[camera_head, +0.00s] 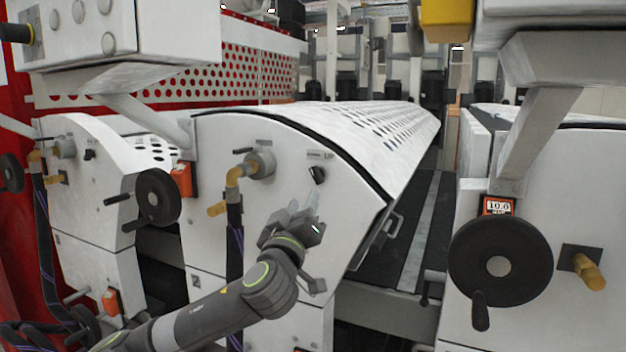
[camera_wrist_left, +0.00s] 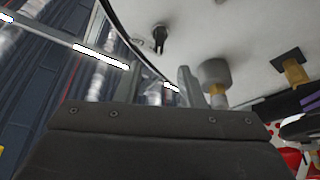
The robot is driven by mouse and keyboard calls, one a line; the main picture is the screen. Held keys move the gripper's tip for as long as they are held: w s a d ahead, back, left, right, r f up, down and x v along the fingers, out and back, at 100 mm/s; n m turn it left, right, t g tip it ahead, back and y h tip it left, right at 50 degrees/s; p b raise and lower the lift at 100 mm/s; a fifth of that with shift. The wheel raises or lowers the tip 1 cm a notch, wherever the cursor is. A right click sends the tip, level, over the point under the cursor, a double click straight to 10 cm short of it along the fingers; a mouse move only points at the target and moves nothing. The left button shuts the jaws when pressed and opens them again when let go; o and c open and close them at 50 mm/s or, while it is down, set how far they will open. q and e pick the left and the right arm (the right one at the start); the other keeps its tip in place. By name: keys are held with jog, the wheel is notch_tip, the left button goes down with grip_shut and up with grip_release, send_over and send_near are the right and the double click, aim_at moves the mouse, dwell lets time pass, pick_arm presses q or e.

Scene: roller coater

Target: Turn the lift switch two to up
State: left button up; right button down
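A small black rotary switch (camera_head: 317,174) sits on the white end panel of the middle machine unit, with a label reading "UP" above it. The switch also shows in the left wrist view (camera_wrist_left: 160,38), near the top middle. My left gripper (camera_head: 304,204) is just below the switch in the head view, pointing up toward it and not touching it. Its pale fingers (camera_wrist_left: 172,88) stand apart with nothing between them. My right gripper is not in view.
A grey cylindrical fitting with a brass elbow (camera_head: 240,174) is left of the switch. A black handwheel (camera_head: 158,197) stands further left, and another handwheel (camera_head: 499,263) is on the right unit. A dark handle (camera_head: 392,225) is at the panel's right edge.

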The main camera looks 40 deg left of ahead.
aim_at(314, 176)
pick_arm(q)
jog(key=p+x, duration=0.2)
jog(key=x, duration=0.6)
jog(key=shift+w+a+r, duration=0.1)
jog(key=shift+w+r, duration=0.05)
jog(key=shift+w, duration=0.05)
jog(key=shift+w+a+r+p, duration=0.15)
jog(key=shift+w+a+p, duration=0.15)
jog(key=shift+w, duration=0.25)
jog(key=c, duration=0.6)
grip_shut()
